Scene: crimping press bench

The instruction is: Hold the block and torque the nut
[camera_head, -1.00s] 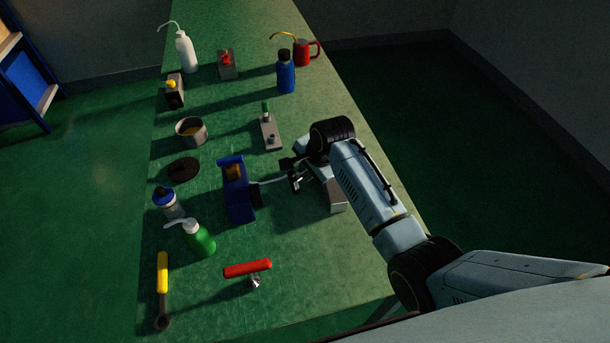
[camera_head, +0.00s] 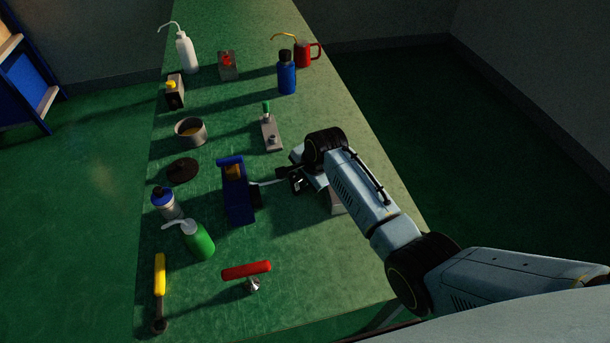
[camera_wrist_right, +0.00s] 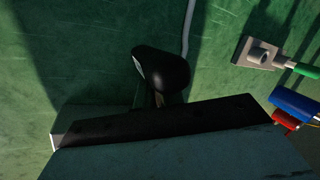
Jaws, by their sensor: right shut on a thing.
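My right gripper (camera_head: 296,181) is shut at the right end of a thin pale rod (camera_head: 267,183), which runs to a blue press-like fixture (camera_head: 238,196). The grip point is hidden; the rod (camera_wrist_right: 188,28) also reaches down to the black rounded gripper part (camera_wrist_right: 163,75) in the right wrist view. A grey block (camera_head: 336,203) is partly covered by my right forearm. A red-handled tool (camera_head: 246,270) with a metal end and a yellow-handled wrench (camera_head: 160,276) lie near the front. I cannot make out the nut. My left gripper is out of view.
A grey plate (camera_head: 271,136) with a green-tipped post stands behind the gripper. A green pump bottle (camera_head: 199,240), a blue-capped bottle (camera_head: 166,203), a metal cup (camera_head: 191,131) and a dark disc (camera_head: 182,170) line the left. A blue bottle (camera_head: 286,76) stands farther back. The front-right bench is clear.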

